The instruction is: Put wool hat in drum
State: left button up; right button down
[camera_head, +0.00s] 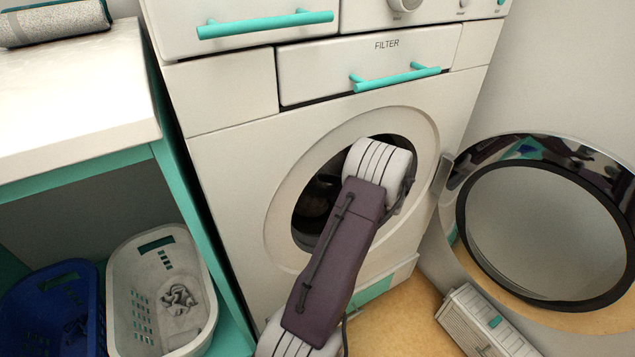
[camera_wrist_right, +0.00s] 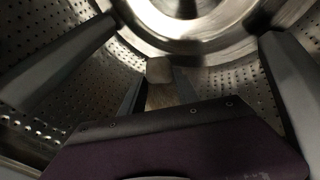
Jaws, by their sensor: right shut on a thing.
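The washing machine's drum (camera_head: 310,215) shows through the round opening in the head view. My right arm reaches through this opening, so the gripper is hidden in the head view. In the right wrist view, the perforated metal drum wall (camera_wrist_right: 225,85) surrounds my right gripper (camera_wrist_right: 160,85). The gripper is shut on a small greyish-beige, soft-looking thing, seemingly the wool hat (camera_wrist_right: 162,95); only part of it shows. Grey drum paddles stand at left and right. My left gripper is in neither view.
The round washer door (camera_head: 545,230) stands open at right. A white basket (camera_head: 205,290) with a crumpled grey item and a blue basket (camera_head: 50,300) are under the counter (camera_head: 80,90) at left. A slatted white object (camera_head: 480,320) lies low beside the door.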

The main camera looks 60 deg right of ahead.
jog(key=shift+f, duration=0.1)
jog(key=c, duration=0.8)
grip_release()
jog(key=shift+c, duration=0.2)
jog(key=shift+s+r+p, duration=0.25)
jog(key=shift+r+p, duration=0.05)
jog(key=shift+r, duration=0.1)
jog(key=p+v, duration=0.5)
jog(key=v, duration=0.6)
jog(key=shift+s, duration=0.2)
